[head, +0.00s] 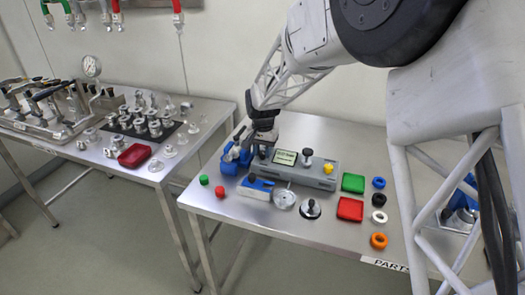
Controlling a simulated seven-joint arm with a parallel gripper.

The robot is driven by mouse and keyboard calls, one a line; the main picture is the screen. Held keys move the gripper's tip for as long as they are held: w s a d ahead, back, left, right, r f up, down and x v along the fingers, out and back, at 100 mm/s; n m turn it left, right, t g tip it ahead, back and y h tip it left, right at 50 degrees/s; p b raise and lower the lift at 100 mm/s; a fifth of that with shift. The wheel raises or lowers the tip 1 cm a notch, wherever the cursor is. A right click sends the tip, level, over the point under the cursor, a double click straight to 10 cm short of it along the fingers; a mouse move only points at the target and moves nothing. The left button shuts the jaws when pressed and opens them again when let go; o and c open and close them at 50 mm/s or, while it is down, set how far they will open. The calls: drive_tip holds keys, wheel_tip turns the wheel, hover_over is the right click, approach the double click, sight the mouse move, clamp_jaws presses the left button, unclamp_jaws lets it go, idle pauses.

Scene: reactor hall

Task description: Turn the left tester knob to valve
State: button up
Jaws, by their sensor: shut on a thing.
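The grey tester (316,175) lies on the steel table, with a small greenish display (286,157) on its top. A black knob (307,156) stands right of the display, and a yellow button (328,168) sits near the right end. My gripper (264,146) points down at the left end of the tester and is shut on the left knob (264,153). The fingers mostly hide that knob, so its pointer and setting cannot be read. A blue device with metal parts (232,158) stands just left of the gripper.
In front of the tester are a blue-and-white box (256,189), a metal disc (284,199) and a black-knobbed round piece (311,208). Green (353,183) and red (350,209) trays and several coloured rings stand to the right. Another table (185,153) with fittings is at left.

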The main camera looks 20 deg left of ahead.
sight(263, 152)
idle(0.3)
drive_tip(key=o, duration=0.9)
drive_tip(key=shift+r, duration=0.15)
drive_tip(key=shift+r, duration=3.8)
